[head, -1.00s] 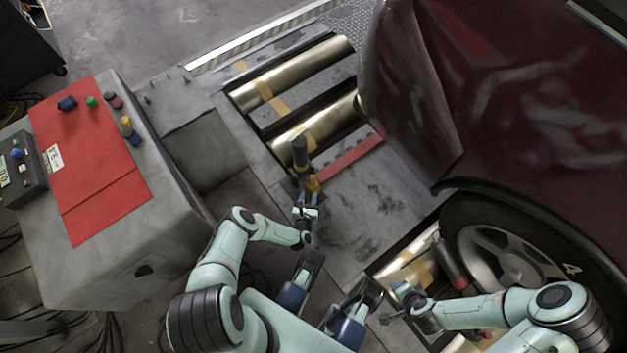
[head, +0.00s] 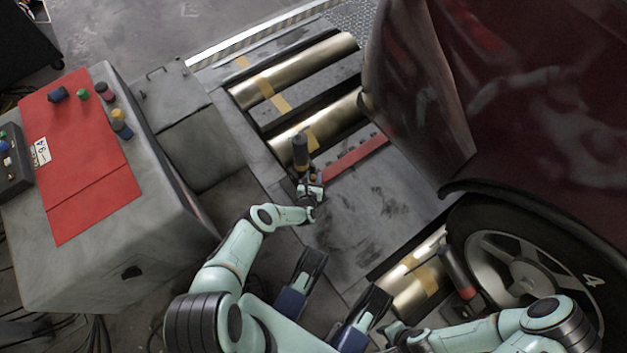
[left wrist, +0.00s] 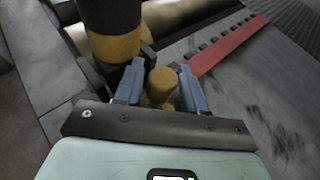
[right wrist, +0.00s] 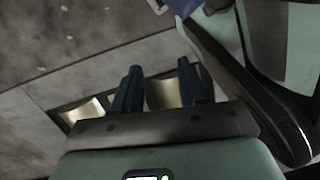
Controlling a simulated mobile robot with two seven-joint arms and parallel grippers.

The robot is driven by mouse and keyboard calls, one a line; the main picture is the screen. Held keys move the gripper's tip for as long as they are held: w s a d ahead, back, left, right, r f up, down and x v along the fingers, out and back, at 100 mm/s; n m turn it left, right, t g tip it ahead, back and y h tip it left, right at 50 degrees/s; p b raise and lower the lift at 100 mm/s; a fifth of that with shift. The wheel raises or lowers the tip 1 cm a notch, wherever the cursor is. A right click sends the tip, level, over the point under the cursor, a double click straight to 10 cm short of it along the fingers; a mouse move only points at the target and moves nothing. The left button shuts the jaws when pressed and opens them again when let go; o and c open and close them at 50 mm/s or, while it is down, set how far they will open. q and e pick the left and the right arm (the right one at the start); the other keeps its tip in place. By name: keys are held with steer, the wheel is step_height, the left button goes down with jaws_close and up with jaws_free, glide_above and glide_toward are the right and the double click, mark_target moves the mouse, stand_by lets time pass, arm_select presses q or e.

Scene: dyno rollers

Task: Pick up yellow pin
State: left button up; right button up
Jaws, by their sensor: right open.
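The yellow pin (left wrist: 160,86) has a rounded top and stands between the two blue fingers of my left gripper (left wrist: 162,90) in the left wrist view. The fingers flank it closely; I cannot tell whether they press on it. In the head view my left gripper (head: 311,190) is beside the foot of a dark cylinder with a yellow band (head: 301,150) and hides most of the pin. My right gripper (right wrist: 158,85) is open and empty in the right wrist view, above the floor near a brass roller.
A red bar (head: 355,157) and brass rollers (head: 295,70) lie just beyond my left gripper. A dark red car (head: 530,90) with its wheel (head: 520,265) stands at the right. A grey cabinet with a red top (head: 80,160) stands at the left.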

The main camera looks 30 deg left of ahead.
arm_select(q)
steer(key=shift+w+a+f, duration=0.15)
steer(key=shift+w+a, duration=0.1)
steer(key=shift+w, duration=0.25)
arm_select(e)
steer(key=shift+s+d+f+g, duration=0.1)
steer(key=shift+s+f+g, duration=0.1)
steer(key=shift+s, duration=0.2)
steer(key=shift+s+f+g, duration=0.1)
steer(key=shift+s+g, duration=0.1)
steer(key=shift+s, duration=0.2)
arm_select(q)
steer(key=shift+c, duration=0.4)
jaws_close()
